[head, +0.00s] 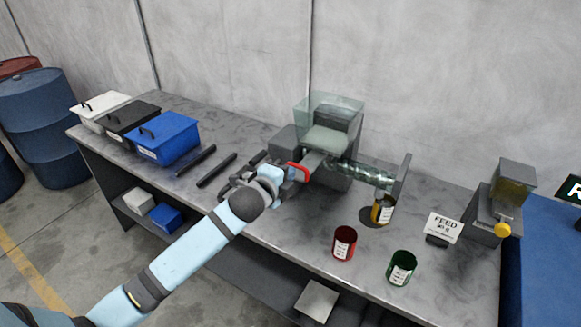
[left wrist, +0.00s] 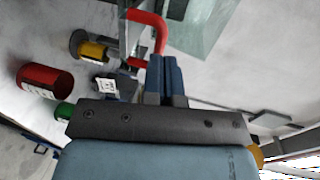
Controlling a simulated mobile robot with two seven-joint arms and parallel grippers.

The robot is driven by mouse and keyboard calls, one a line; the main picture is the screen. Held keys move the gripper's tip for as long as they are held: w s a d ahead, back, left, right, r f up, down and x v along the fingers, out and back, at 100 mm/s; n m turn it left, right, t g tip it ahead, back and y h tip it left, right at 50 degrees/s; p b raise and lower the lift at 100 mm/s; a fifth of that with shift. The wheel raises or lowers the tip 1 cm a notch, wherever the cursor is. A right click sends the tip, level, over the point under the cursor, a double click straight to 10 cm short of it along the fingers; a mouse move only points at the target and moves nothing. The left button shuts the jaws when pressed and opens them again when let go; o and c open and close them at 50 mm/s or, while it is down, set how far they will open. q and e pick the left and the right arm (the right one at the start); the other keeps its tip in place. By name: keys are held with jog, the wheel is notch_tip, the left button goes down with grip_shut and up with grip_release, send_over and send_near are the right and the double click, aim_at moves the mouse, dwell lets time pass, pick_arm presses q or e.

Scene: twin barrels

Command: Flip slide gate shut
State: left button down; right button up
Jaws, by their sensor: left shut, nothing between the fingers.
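The slide gate shows a red curved handle (head: 301,169) at the front of a grey machine (head: 337,165) with a clear hopper (head: 330,108). My left gripper (head: 289,174) is at the handle's left side, shut and empty. In the left wrist view the shut blue fingers (left wrist: 165,78) point toward the red handle (left wrist: 152,28), close beside its lower end. Whether they touch cannot be told. The gate plate is partly hidden by the gripper. My right gripper is not in view.
A clear tube (head: 365,174) runs right from the machine to above a yellow can (head: 382,211). A red can (head: 344,243), a green can (head: 402,268) and a FEED sign (head: 444,227) stand on the bench. Lidded bins, including a blue one (head: 163,140), stand at the left.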

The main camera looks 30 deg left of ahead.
aim_at(310, 157)
pick_arm(q)
jog(key=shift+x, duration=1)
jog(key=shift+w+r, duration=0.15)
jog(key=shift+w, duration=0.15)
jog(key=x, duration=0.3)
jog(key=r+p+x, duration=0.1)
jog(key=x, duration=0.1)
jog(key=shift+w+d+f, duration=0.1)
jog(key=shift+w+f, duration=0.05)
jog(key=shift+w, duration=0.2)
